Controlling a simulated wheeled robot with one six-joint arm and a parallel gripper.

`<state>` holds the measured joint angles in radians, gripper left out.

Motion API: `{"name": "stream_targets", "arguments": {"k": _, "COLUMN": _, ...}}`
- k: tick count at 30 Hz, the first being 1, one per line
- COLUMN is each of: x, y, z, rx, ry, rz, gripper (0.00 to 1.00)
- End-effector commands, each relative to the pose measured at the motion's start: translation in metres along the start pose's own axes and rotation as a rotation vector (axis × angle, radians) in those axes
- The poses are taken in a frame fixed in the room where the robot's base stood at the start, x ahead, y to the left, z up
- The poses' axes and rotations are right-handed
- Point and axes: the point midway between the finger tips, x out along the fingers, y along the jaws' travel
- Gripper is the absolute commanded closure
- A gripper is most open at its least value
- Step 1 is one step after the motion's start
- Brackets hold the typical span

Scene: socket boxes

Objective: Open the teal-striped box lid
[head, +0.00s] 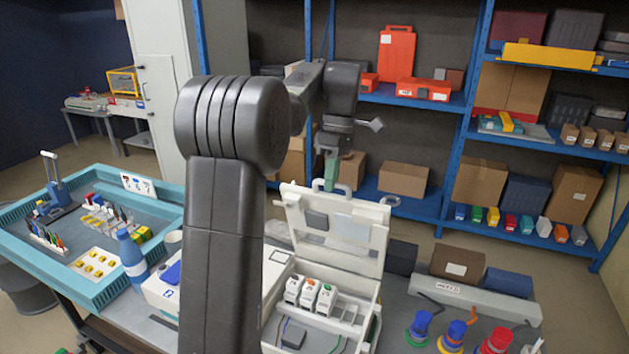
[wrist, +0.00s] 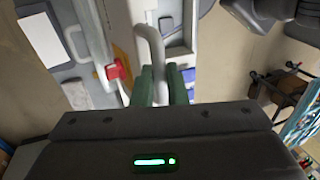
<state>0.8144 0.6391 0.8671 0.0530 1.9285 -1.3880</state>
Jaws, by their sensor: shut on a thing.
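A white box (head: 318,318) stands open on the table in the head view. Its lid (head: 374,235) stands roughly upright at the back, with grey and pale panels on its inner face. I cannot make out a teal stripe on it. My gripper (head: 331,178), with green fingers, is at the lid's top edge. In the wrist view my gripper (wrist: 160,85) is shut on the white lid handle (wrist: 148,45). Inside the box are several small white modules with coloured buttons.
A second white case (head: 163,296) is partly hidden behind my arm. A teal tray (head: 100,290) with small parts is at the left. Shelves (head: 440,103) with boxes rise behind the lid.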

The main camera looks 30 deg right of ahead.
Motion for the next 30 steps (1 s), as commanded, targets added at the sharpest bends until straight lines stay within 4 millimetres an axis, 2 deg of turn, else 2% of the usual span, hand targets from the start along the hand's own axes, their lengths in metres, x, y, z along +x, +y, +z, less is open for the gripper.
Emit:
{"name": "stream_targets", "arguments": {"k": 1, "x": 0.0078, "y": 0.0050, "z": 0.0019, "rx": 0.001, "ry": 0.003, "rz": -0.015, "gripper": 1.00}}
{"name": "stream_targets", "arguments": {"k": 15, "x": 0.0078, "y": 0.0058, "z": 0.0045, "rx": -0.001, "ry": 0.002, "rz": -0.029, "gripper": 1.00}}
{"name": "stream_targets", "arguments": {"k": 16, "x": 0.0078, "y": 0.0058, "z": 0.0044, "rx": -0.001, "ry": 0.002, "rz": -0.029, "gripper": 0.84}}
{"name": "stream_targets", "arguments": {"k": 19, "x": 0.0067, "y": 0.0054, "z": 0.0045, "rx": -0.001, "ry": 0.002, "rz": -0.028, "gripper": 0.66}}
{"name": "stream_targets", "arguments": {"k": 30, "x": 0.0035, "y": 0.0040, "z": 0.0047, "rx": -0.001, "ry": 0.001, "rz": -0.026, "gripper": 0.66}}
